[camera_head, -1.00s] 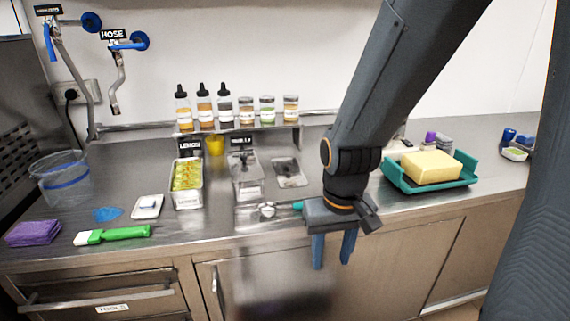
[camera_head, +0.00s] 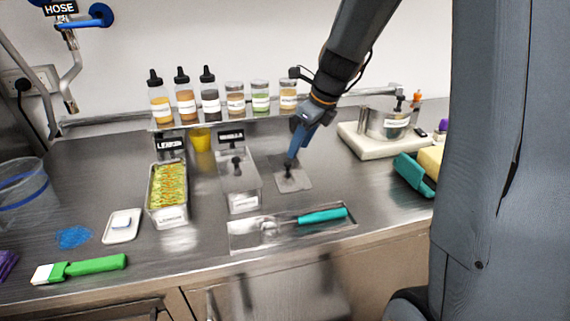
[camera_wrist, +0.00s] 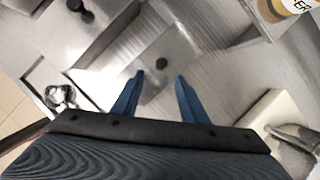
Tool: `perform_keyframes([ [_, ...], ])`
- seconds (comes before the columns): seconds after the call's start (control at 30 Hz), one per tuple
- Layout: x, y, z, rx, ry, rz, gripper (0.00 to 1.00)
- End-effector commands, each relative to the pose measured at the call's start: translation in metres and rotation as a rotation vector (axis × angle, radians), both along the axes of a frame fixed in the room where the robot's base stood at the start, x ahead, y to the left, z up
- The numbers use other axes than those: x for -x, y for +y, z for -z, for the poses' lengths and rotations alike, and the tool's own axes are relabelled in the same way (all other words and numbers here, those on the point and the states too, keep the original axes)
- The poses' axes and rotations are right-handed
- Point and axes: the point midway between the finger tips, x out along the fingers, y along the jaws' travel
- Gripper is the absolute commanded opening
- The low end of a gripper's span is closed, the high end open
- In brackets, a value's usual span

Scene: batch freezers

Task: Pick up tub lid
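The tub lid (camera_head: 299,184) is a flat grey metal plate with a black knob, lying on the steel counter right of the covered tub. In the wrist view the lid (camera_wrist: 173,45) lies below my gripper, with its knob near the middle. My gripper (camera_head: 291,158) is above the lid, fingers pointing down. In the wrist view, my gripper's (camera_wrist: 160,76) two blue fingers are apart and nothing is between them. The knob shows just beyond the fingertips. I cannot tell the exact height above it.
The covered tub (camera_head: 240,185) and the lemon tub (camera_head: 183,221) stand left of the lid. A tray (camera_head: 295,235) with a teal-handled scoop lies in front. Bottles and jars line a shelf (camera_head: 222,120) behind. A pot (camera_head: 383,124) on a white base stands right.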

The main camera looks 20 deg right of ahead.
Motion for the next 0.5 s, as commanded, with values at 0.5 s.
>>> perform_keyframes([
  [0.5, -0.018, 0.015, 0.038, -0.029, 0.01, 0.065, 0.4],
])
